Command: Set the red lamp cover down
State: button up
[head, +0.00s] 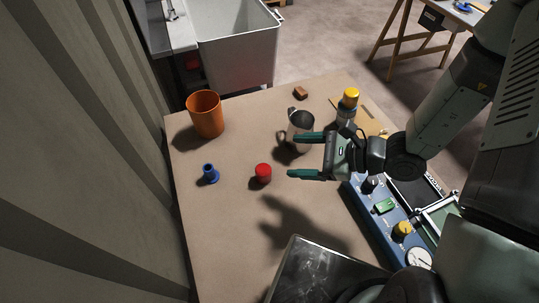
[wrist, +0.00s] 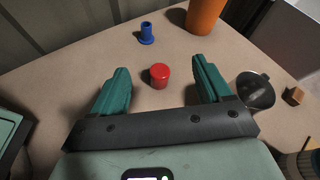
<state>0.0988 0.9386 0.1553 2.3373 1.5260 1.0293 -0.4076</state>
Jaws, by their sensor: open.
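The red lamp cover (head: 263,173) is a small red cylinder standing on the tan table (head: 225,235), left of my gripper in the head view. In the wrist view the red lamp cover (wrist: 159,75) appears beyond and between my two green fingertips, with bare table around it. My gripper (head: 300,156) is open and empty, its fingers pointing left toward the cover. In the wrist view my gripper (wrist: 160,82) shows a wide gap between its fingers. No finger visibly touches the cover.
An orange cup (head: 206,116) and a blue flanged part (head: 210,174) stand to the left. A metal pitcher (head: 300,128), a brown block (head: 300,92) and a yellow-capped bottle (head: 348,104) are behind. A blue panel (head: 373,217) lies right. The front left table is clear.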

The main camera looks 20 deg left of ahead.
aim_at(260, 171)
jog(key=f+m, duration=0.1)
jog(key=f, duration=0.1)
jog(key=s+f+m+t, duration=0.1)
jog(key=f+m, duration=0.1)
jog(key=f, duration=0.1)
jog(key=a+f+m+t, duration=0.1)
jog(key=f, duration=0.2)
jog(key=shift+s+f+m, duration=0.25)
jog(key=shift+s+m, duration=0.05)
jog(key=shift+m, duration=0.1)
jog(key=shift+a+f, duration=0.3)
jog(key=x, duration=0.8)
jog(key=w+x, duration=0.1)
jog(key=x, duration=0.1)
jog(key=shift+f, duration=0.1)
jog(key=shift+c, duration=0.2)
jog(key=c, duration=1.1)
